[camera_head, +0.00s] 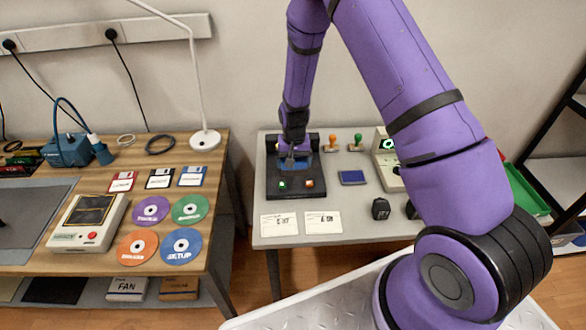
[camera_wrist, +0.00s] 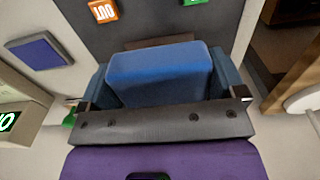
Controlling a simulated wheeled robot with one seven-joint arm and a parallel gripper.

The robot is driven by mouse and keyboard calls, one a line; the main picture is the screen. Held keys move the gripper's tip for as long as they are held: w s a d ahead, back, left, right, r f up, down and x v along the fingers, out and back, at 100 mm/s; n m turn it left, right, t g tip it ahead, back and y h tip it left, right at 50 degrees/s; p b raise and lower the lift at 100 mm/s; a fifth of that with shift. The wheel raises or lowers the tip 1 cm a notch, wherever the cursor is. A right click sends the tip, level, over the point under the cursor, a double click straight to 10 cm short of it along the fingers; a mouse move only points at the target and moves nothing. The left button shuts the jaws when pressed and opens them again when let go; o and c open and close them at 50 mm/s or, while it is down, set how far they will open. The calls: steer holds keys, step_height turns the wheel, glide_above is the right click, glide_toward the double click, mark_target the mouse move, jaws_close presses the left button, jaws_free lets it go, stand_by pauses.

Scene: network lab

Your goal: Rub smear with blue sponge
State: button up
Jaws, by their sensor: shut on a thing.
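My gripper (camera_head: 295,155) is shut on the blue sponge (camera_wrist: 160,75), with one finger at each side of it in the wrist view. A bit of the sponge also shows blue below my gripper in the head view. The sponge is over the dark panel (camera_wrist: 215,22) on the grey table; in the head view this panel (camera_head: 295,192) carries a green and an orange square. A brownish strip (camera_wrist: 160,42) shows on the panel just past the sponge's edge and may be the smear; the sponge hides part of it. I cannot tell whether the sponge touches the panel.
A dark blue pad (camera_head: 352,177) lies right of the panel. Two white cards (camera_head: 323,223) lie in front. The wooden desk (camera_head: 225,165) on the left holds discs and floppies.

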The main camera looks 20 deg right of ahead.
steer(key=shift+r, duration=1.75)
